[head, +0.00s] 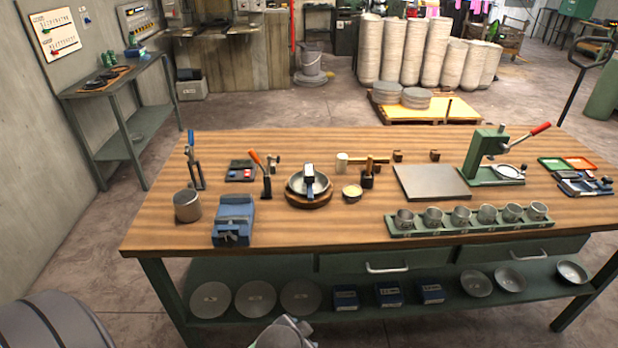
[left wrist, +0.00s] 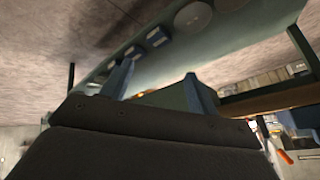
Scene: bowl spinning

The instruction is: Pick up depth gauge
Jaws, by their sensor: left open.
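I cannot tell for sure which item is the depth gauge. A small blue and dark tool with a pale top (head: 309,180) rests across a metal bowl (head: 295,184) on a round wooden base, mid-table. Other small tools (head: 585,187) lie at the table's right end. My left gripper (left wrist: 160,88) shows in the left wrist view with its two blue fingers apart and nothing between them. It is low, near the lower shelf and away from the tabletop tools. A grey piece at the head view's bottom edge may be part of my arm. My right gripper is not in view.
The wooden table (head: 340,233) carries a blue vise (head: 234,218), a metal cup (head: 187,206), a rack of several cups (head: 468,226), a steel plate (head: 431,182) and a lever press (head: 487,150). The lower shelf (head: 320,316) holds discs, blue boxes and bowls.

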